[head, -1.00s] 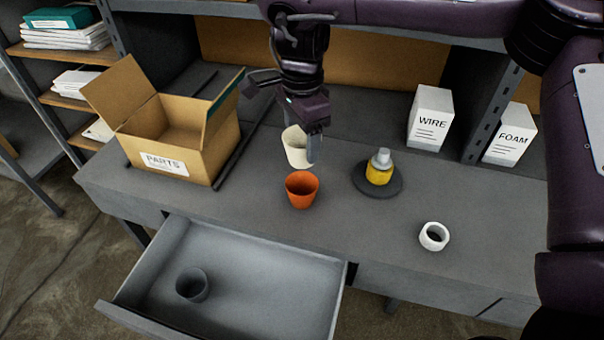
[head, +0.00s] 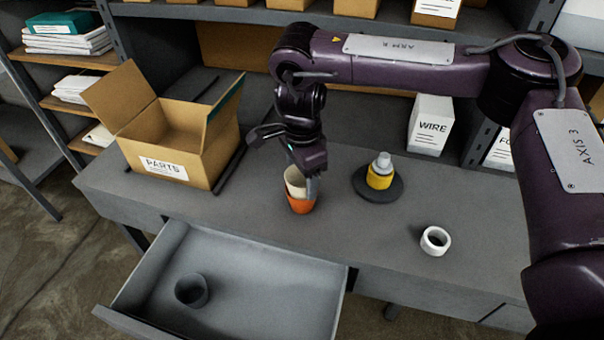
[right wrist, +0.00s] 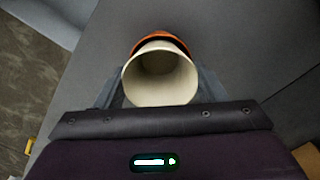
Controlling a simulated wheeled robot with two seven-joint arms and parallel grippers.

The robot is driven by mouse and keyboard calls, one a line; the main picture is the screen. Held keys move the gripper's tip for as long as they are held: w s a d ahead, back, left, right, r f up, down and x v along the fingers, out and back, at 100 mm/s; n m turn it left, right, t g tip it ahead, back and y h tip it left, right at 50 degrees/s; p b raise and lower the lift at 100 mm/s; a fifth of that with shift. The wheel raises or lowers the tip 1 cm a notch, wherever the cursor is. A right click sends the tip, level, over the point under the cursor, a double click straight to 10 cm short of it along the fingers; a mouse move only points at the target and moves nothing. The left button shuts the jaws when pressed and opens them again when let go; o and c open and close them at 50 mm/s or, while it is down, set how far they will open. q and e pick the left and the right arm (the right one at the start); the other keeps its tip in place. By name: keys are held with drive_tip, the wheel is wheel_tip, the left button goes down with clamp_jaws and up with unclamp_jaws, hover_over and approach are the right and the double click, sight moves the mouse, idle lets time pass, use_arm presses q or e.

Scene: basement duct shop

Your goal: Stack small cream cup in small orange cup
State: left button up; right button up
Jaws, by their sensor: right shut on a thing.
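The small cream cup (head: 294,181) is upright or nearly so, with its lower part inside or just in front of the rim of the small orange cup (head: 301,206). The orange cup stands on the grey bench. My right gripper (head: 311,186) is shut on the cream cup. In the right wrist view the cream cup (right wrist: 160,75) fills the space before the gripper, and a strip of the orange cup (right wrist: 161,37) shows behind its rim. How deep the cream cup sits is hidden. My left gripper is not in view.
An open drawer (head: 250,296) at the front holds a grey cup (head: 191,290). An open PARTS box (head: 215,160) stands left. A yellow-and-grey bottle (head: 380,174) on a dark disc and a white ring (head: 435,240) are to the right. A WIRE box (head: 430,125) stands behind.

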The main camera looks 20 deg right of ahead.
drive_tip(key=shift+f, duration=0.2)
drive_tip(key=shift+f, duration=0.35)
drive_tip(key=o, duration=0.7)
drive_tip(key=shift+s, duration=0.1)
drive_tip(key=shift+o, duration=1.4)
drive_tip(key=shift+f, duration=0.1)
wheel_tip(320, 180, up, 13)
drive_tip(key=p, duration=0.1)
drive_tip(key=shift+r, duration=0.2)
